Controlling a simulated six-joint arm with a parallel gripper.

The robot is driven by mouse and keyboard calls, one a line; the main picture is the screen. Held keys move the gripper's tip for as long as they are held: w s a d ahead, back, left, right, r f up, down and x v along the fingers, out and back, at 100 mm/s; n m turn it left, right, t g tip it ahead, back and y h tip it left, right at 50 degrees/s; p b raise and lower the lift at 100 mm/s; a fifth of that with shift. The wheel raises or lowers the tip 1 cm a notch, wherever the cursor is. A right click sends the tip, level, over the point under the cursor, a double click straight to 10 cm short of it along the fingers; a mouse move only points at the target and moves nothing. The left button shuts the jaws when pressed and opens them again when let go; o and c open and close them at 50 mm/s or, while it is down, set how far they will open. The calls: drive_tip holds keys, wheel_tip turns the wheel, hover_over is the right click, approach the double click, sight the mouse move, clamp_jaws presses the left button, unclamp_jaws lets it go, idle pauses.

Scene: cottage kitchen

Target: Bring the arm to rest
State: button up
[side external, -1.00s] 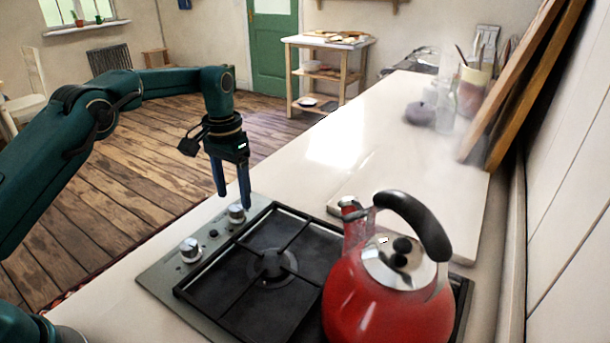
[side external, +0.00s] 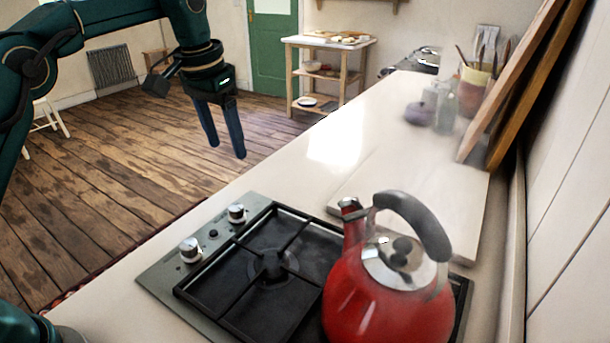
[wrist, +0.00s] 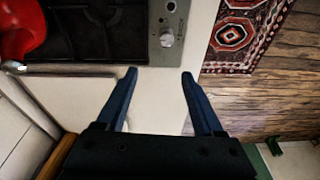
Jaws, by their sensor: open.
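My gripper (side external: 226,148) is raised in the side external view, with its two blue fingers pointing down and apart. It is open, and nothing shows between the fingers. In the wrist view my gripper (wrist: 158,72) is above the pale worktop (wrist: 160,100), near the edge of the hob (wrist: 100,30). In the side external view, the red kettle (side external: 385,300) with a black handle stands on the hob (side external: 160,275), apart from the gripper. Part of the kettle (wrist: 18,28) shows at the top left of the wrist view.
Two control knobs (side external: 236,213) stand up from the hob's left side. A pale board (side external: 440,210) lies behind the kettle. Jars (side external: 444,108) and leaning wooden boards (side external: 510,90) line the wall. A patterned rug (wrist: 240,35) lies on the floor. The space around the gripper is clear.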

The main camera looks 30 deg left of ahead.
drive_tip(key=s+d+r+t, duration=0.3)
drive_tip(key=s+r, duration=0.4)
drive_tip(key=s, duration=0.5)
drive_tip(key=s+d+f, duration=0.1)
drive_tip(key=s+f, duration=0.8)
drive_tip(key=s, duration=0.1)
drive_tip(key=shift+s+n, duration=0.3)
drive_tip(key=shift+s, duration=0.05)
drive_tip(key=shift+d, duration=0.1)
